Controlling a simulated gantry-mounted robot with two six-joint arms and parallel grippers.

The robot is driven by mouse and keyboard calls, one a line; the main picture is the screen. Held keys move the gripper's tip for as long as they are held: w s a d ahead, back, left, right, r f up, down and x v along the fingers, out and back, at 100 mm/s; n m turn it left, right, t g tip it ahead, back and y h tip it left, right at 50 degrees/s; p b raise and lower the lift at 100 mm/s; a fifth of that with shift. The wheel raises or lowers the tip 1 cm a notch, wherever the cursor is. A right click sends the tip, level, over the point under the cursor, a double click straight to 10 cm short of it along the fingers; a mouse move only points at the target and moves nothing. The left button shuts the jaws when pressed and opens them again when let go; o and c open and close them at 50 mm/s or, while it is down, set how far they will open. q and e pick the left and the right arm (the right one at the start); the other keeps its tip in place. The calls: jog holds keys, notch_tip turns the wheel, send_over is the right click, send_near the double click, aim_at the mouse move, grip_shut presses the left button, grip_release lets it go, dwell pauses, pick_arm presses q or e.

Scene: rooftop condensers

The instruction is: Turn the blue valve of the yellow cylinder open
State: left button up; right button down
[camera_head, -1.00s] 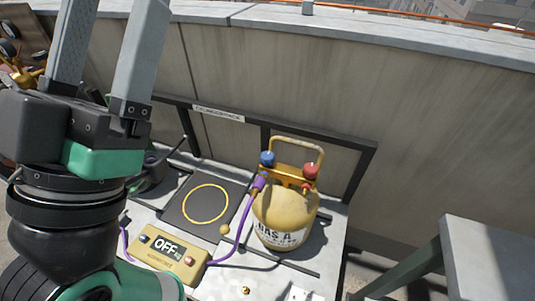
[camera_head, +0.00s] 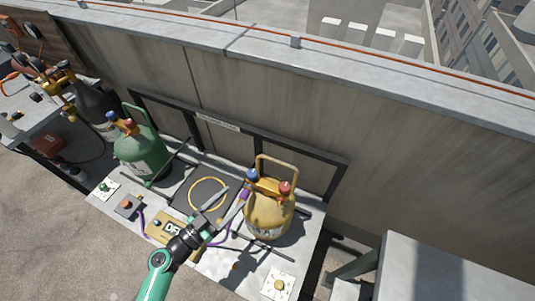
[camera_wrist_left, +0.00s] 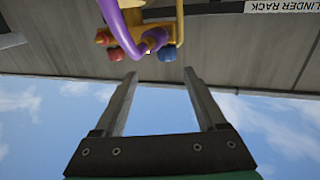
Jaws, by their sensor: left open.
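The yellow cylinder (camera_head: 268,218) stands upright on the light bench. Its blue valve (camera_head: 252,174) is at the top left and its red valve (camera_head: 285,187) at the top right. My left gripper (camera_head: 232,194) is open and empty, its fingers pointing towards the cylinder, just left of and below the blue valve. In the left wrist view, which is upside down, the blue valve (camera_wrist_left: 167,54) lies just beyond the fingertips, apart from them, roughly between their lines. The red valve (camera_wrist_left: 104,37) is farther left there. My right gripper is not in view.
A purple hose (camera_wrist_left: 122,32) runs from the cylinder's valve assembly. A dark scale plate with a yellow ring (camera_head: 207,181) and a yellow display box (camera_head: 165,226) lie left of the cylinder. A green cylinder (camera_head: 142,155) stands farther left. A dark rack and wall are behind.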

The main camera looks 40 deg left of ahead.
aim_at(248, 177)
pick_arm(q)
jog(key=shift+y, duration=0.4)
jog(key=w, duration=0.7)
jog(key=w+a, duration=0.1)
jog(key=w, duration=0.3)
jog(key=shift+w+r, duration=0.1)
jog(key=shift+r, duration=0.15)
grip_shut()
